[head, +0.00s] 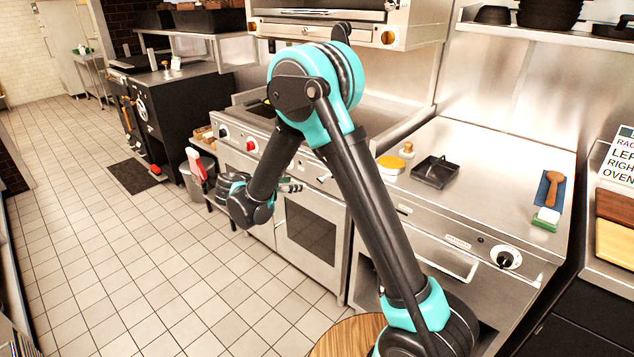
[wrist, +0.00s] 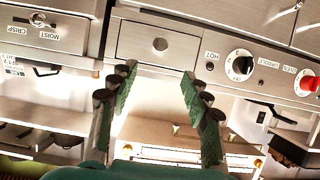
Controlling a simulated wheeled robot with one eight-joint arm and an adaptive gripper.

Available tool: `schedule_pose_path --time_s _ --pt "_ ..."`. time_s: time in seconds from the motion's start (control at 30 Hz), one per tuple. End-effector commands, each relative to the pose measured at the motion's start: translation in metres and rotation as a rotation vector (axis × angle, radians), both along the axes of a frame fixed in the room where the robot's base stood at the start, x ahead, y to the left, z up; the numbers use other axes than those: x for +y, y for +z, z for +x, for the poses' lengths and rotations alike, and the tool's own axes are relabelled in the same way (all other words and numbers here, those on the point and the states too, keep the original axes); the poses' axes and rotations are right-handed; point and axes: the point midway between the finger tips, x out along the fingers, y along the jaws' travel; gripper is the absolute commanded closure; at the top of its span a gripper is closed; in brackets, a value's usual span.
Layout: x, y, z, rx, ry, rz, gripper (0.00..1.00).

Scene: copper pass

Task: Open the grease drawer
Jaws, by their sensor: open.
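The grease drawer seems to be the small plain steel panel with one round knob (wrist: 160,44), in the upper middle of the wrist view. Its front looks flush with the panel around it, so it looks shut. In the head view, its small knob (head: 322,180) shows on the cooker front, just right of my gripper (head: 292,187). In the wrist view, my gripper (wrist: 155,90) is open and empty. Its two green-padded fingers point towards the drawer front, one on each side below the knob. The knob is not between the pads, and I see no contact.
A black control knob (wrist: 240,65) and a red one (wrist: 305,84) are right of the drawer in the wrist view. An oven door (head: 308,232) lies below my gripper. A grey bin (head: 198,180) stands left. The tiled floor (head: 130,255) is mostly clear.

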Motion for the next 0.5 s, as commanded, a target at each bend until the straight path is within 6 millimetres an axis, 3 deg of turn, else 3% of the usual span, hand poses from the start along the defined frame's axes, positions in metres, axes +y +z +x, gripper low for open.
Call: schedule_pose_path --time_s 0.5 --pt "-0.065 -0.039 0.071 0.002 -0.003 0.000 0.52"
